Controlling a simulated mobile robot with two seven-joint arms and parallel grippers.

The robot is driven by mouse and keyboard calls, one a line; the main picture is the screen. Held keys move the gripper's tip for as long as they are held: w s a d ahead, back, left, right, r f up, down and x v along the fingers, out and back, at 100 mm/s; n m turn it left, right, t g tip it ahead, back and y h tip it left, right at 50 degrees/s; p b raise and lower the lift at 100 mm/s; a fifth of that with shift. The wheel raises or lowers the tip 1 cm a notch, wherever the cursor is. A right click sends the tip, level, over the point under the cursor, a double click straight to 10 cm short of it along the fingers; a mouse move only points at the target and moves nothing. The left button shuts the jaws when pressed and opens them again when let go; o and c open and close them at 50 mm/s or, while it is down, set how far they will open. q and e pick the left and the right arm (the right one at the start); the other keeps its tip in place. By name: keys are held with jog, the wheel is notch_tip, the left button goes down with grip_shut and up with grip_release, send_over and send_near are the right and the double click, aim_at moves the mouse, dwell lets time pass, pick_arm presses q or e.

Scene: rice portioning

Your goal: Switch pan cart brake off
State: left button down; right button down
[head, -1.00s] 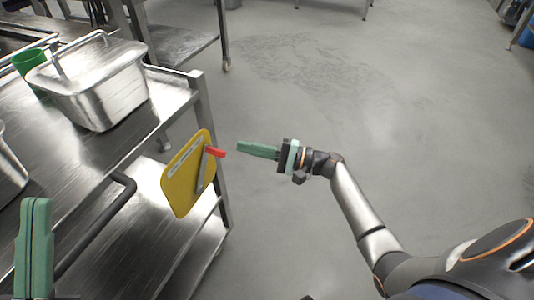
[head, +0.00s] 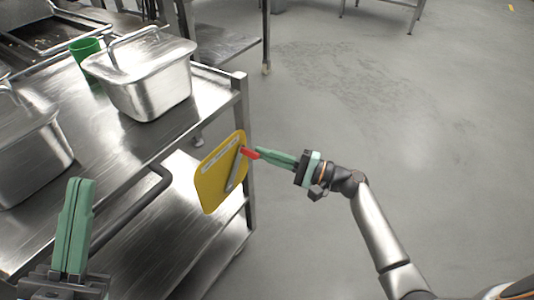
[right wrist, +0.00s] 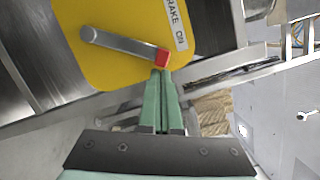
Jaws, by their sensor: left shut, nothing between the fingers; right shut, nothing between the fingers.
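The yellow brake plate (head: 212,184) hangs on the near side of the steel cart (head: 120,150). Its grey lever (head: 235,174) ends in a red tip (head: 249,152). In the right wrist view the yellow plate (right wrist: 100,70) carries a label reading "BRAKE ON", partly cut off, and the lever (right wrist: 120,42) ends at the red tip (right wrist: 163,58). My right gripper (head: 262,153) is shut and empty, its fingertips at the red tip, seemingly touching it; in the wrist view the fingertips (right wrist: 160,73) sit just below it. My left gripper (head: 80,185) is shut and empty, at the lower left.
A lidded steel pan (head: 150,90) and a green cup (head: 83,48) stand on the cart top. Another steel pan (head: 28,150) is at the left edge. A black handle bar (head: 130,205) runs along the cart's side. The floor (head: 420,130) to the right is clear.

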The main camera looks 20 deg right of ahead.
jog(key=shift+s+a+r+n, duration=0.1)
jog(key=shift+a+r+n, duration=0.05)
jog(key=shift+r+n, duration=0.15)
jog(key=shift+s+a+r+n, duration=0.1)
jog(key=shift+s+a+n, duration=0.05)
jog(key=shift+n, duration=0.15)
jog(key=s+a+r+n+g+h+p, duration=0.1)
jog(key=s+a+r+n+h+p, duration=0.1)
jog(key=s+a+n, duration=0.5)
jog(key=shift+s+a+r+n+h+p, duration=0.25)
jog(key=shift+a+n+h+p, duration=0.45)
jog(key=shift+a+n+p, duration=1.3)
jog(key=shift+d+f+n+b, duration=0.1)
jog(key=shift+d+n+b, duration=0.5)
jog(key=shift+n, duration=0.1)
